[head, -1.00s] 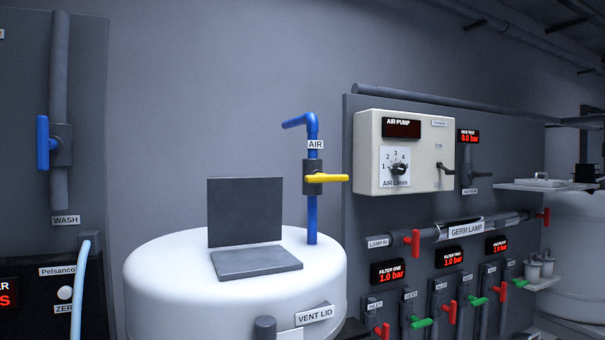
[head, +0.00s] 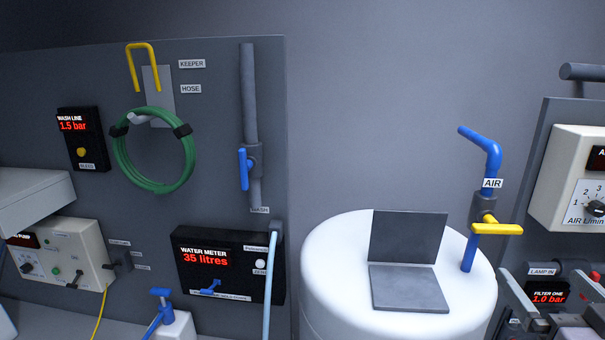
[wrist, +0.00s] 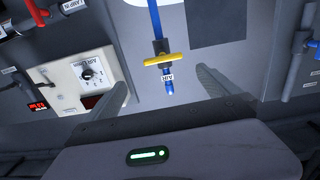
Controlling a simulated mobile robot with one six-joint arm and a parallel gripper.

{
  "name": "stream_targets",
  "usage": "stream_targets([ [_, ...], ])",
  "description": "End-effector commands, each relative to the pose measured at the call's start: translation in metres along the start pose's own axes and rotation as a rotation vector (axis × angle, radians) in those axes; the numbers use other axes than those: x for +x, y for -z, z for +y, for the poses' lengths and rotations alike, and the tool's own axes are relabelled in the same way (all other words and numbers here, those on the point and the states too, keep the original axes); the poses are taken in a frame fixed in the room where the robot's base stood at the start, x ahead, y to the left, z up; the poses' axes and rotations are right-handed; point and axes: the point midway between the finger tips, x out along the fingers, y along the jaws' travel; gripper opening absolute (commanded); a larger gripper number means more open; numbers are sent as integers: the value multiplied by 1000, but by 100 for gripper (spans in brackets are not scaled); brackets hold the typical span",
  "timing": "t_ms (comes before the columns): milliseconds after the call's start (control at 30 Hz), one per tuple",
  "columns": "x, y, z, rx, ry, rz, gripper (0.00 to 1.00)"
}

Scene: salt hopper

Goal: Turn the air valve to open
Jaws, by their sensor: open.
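The air valve has a yellow handle (head: 497,228) on a grey body (head: 484,208), set in a blue upright pipe (head: 469,252) labelled AIR. The handle lies crosswise to the pipe and points right in the head view. In the wrist view, which is upside down, the yellow handle (wrist: 166,61) also lies across the pipe. My gripper (wrist: 162,80) is open and empty, its two fingers spread on either side of the AIR label. The handle appears beyond the fingertips, with no visible contact. Grey parts at the head view's lower right seem to be my arm.
A white round tank (head: 335,265) stands under the pipe, with a grey open hatch (head: 408,240) on top. The air pump box (head: 565,190) is to the right. A wash panel with a green hose (head: 153,187) and water meter (head: 222,263) is at left.

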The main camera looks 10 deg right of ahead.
Motion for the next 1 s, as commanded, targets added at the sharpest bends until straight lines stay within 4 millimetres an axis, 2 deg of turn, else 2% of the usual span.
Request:
stream_targets([
  [67,0,6,-2,19,19,9,100],
  [167,15,11,-4,26,26,11,100],
  [400,86,5,-7,18,26,9,100],
  [600,134,6,-6,16,21,10,100],
  [800,162,6,-6,15,19,10,100],
  [1000,171,5,-6,15,18,11,100],
])
